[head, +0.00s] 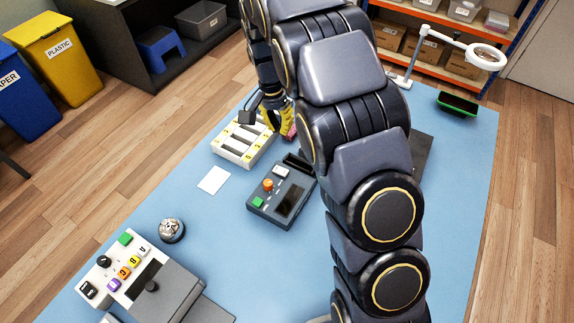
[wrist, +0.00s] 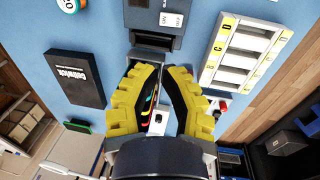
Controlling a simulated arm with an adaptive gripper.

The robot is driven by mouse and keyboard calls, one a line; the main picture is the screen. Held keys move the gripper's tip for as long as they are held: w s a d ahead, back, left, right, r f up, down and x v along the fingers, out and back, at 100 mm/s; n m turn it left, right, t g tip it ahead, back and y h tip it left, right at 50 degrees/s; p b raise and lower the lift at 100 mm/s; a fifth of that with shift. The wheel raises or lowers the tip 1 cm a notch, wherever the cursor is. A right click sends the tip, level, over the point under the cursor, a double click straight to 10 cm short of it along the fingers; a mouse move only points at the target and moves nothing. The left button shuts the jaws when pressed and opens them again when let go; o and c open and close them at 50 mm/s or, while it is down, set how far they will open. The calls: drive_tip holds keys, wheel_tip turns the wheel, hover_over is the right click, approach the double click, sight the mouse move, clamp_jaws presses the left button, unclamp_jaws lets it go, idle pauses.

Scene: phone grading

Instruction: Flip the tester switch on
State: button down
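A dark grey device (head: 282,195), probably the tester, lies on the blue mat with an orange knob (head: 268,184), a green square (head: 258,201), a dark screen and a white label. I cannot make out which part is its switch. Part of the device (wrist: 150,14) shows at the top of the wrist view, with a small white label (wrist: 172,18). My gripper (head: 279,124) is beyond the device, beside the lettered tray. In the wrist view its yellow fingers (wrist: 160,72) stand apart, with a gap between the tips. A white item with coloured marks shows behind that gap, partly hidden.
The white lettered tray (head: 242,145) is left of the device. A black box (wrist: 75,78) lies on its other side. A button panel (head: 128,262) and a round metal bell (head: 171,230) are at front left. A ring lamp (head: 486,56) stands at the back right.

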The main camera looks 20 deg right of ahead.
sight(288, 173)
drive_tip(key=f, duration=0.4)
drive_tip(key=s+d+f, duration=0.1)
drive_tip(key=f, duration=0.9)
drive_tip(key=shift+s+d, duration=0.2)
drive_tip(key=shift+s, duration=0.1)
drive_tip(key=shift+d+f+t+y, duration=0.1)
drive_tip(key=shift+f+t+y, duration=0.15)
drive_tip(key=shift+t+y, duration=0.05)
drive_tip(key=shift+r, duration=0.8)
